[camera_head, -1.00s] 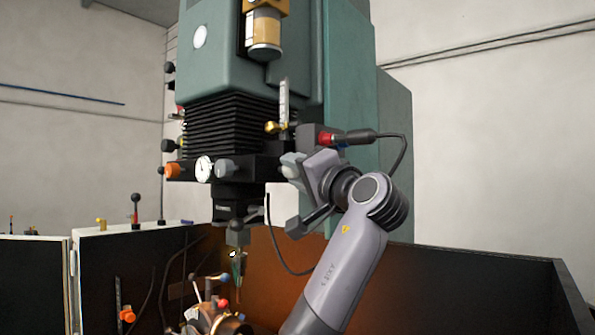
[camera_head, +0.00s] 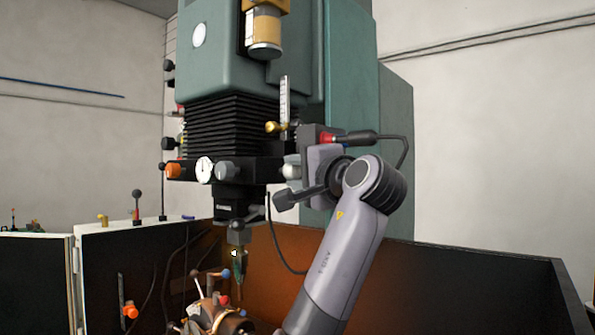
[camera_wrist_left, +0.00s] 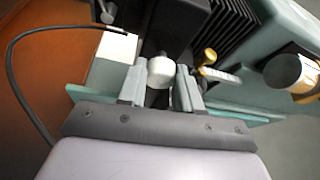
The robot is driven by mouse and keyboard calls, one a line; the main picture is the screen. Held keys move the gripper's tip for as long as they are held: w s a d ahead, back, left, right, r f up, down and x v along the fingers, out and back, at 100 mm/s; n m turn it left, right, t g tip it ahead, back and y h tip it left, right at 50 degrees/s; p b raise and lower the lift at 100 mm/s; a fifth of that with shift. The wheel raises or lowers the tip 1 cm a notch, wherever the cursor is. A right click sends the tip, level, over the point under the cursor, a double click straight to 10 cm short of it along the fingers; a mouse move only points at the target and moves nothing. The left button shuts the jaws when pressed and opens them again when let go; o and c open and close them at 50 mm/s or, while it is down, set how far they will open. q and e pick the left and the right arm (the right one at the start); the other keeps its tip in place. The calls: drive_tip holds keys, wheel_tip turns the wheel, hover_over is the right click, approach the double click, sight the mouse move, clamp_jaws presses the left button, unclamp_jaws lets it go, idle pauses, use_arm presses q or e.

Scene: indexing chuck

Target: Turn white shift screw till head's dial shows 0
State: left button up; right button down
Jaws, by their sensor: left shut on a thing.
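The white shift screw (camera_head: 291,166) is a rounded white knob on the right side of the machine's black head. My left gripper (camera_head: 296,168) is at it from the right. In the left wrist view the white screw (camera_wrist_left: 161,70) sits between the two fingers (camera_wrist_left: 160,88), which are shut on it. The head's dial (camera_head: 204,170) is a small white round face with a dark needle, on the front left of the head. The needle seems to point roughly upward, but the numbers are too small to read. My right gripper is in neither view.
An orange knob (camera_head: 173,171) and a grey knob (camera_head: 226,171) flank the dial. The spindle (camera_head: 238,235) hangs below. Brown enclosure walls (camera_head: 440,285) stand around the work area.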

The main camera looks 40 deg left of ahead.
use_arm(q)
drive_tip(key=o, duration=1)
drive_tip(key=shift+o, duration=0.2)
drive_tip(key=b+v, duration=0.2)
drive_tip(key=v, duration=0.5)
